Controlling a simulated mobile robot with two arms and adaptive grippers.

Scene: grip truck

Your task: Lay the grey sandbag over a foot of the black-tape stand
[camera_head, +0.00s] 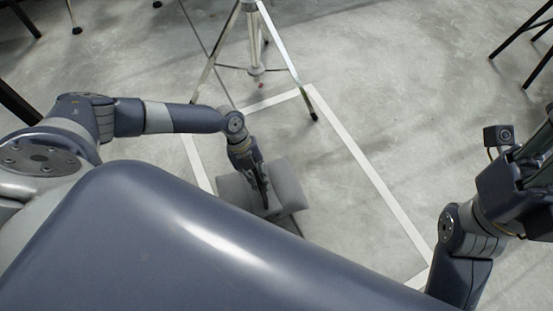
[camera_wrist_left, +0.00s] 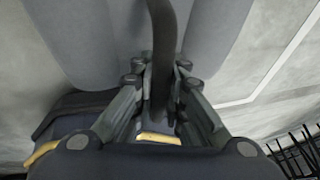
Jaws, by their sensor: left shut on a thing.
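The grey sandbag (camera_head: 287,184) shows in the head view inside the white floor outline, partly behind my body. In the left wrist view its two grey lobes (camera_wrist_left: 85,40) lie on either side of a dark strap (camera_wrist_left: 163,30). My left gripper (camera_head: 264,192) is shut on this strap, and its fingers (camera_wrist_left: 160,95) show around it. I cannot tell whether the bag touches the floor. A silver tripod stand (camera_head: 252,35) stands beyond the bag, one foot (camera_head: 313,116) by the outline's corner. My right gripper (camera_head: 520,185) is at the right edge, fingers unclear.
White tape (camera_head: 365,172) outlines an area on the grey concrete floor. Dark stand legs (camera_head: 520,38) show at the upper right, and others (camera_head: 73,18) at the upper left. Floor right of the outline is clear up to my right arm.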

